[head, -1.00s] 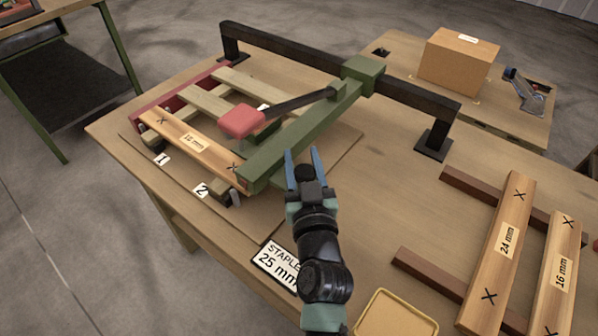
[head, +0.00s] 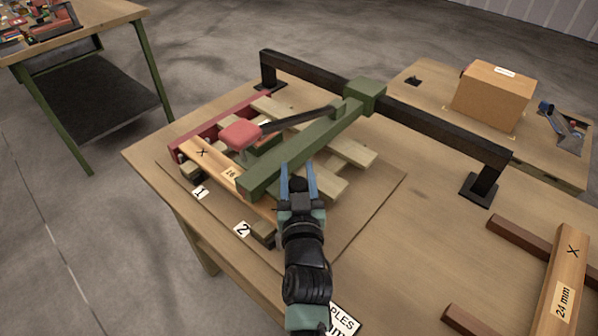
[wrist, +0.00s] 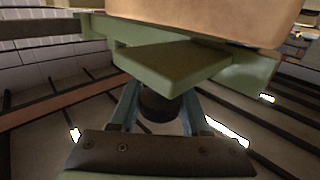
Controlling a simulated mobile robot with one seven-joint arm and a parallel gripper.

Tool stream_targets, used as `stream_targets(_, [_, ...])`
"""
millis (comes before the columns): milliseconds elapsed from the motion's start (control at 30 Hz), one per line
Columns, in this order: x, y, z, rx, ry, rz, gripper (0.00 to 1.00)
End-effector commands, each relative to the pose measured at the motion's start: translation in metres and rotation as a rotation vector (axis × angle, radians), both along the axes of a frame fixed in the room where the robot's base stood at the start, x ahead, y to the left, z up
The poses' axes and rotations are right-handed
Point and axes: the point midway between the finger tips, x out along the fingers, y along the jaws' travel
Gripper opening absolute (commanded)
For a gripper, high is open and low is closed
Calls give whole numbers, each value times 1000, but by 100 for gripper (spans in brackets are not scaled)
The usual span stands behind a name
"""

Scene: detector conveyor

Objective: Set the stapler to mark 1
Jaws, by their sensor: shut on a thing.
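The stapler is a green arm (head: 312,143) on a black rail (head: 430,126), with a red-padded lever (head: 240,136). Its near end lies over the front wooden slat (head: 207,160), between mark 1 (head: 200,192) and mark 2 (head: 242,230). Mark 1 is to the left of that end, mark 2 just below it. My gripper (head: 298,174) is at the right side of the green arm. In the wrist view its fingers are closed around a dark round knob (wrist: 158,106) under a green block (wrist: 175,66) of the stapler. The grip is partly hidden in the head view.
Pale cross slats (head: 345,149) and a red rail (head: 215,127) lie under the stapler. A cardboard box (head: 492,97) stands at the back right. A 24 mm slat (head: 565,290) rests on dark bars at the right. A staple sign (head: 342,320) is partly hidden by my arm.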

Motion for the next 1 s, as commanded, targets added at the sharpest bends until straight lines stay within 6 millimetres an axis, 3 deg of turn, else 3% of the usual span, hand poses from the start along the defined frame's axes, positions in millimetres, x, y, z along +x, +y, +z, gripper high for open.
stream_targets(167, [0, 2, 1, 2, -3, 3, 0])
stream_targets(200, [0, 2, 1, 2, -3, 3, 50])
stream_targets(267, [0, 1, 1, 2, -3, 2, 58])
stream_targets(667, [-7, 0, -1, 1, 0, 0, 58])
stream_targets(1000, [-66, 1, -3, 2, 1, 1, 58])
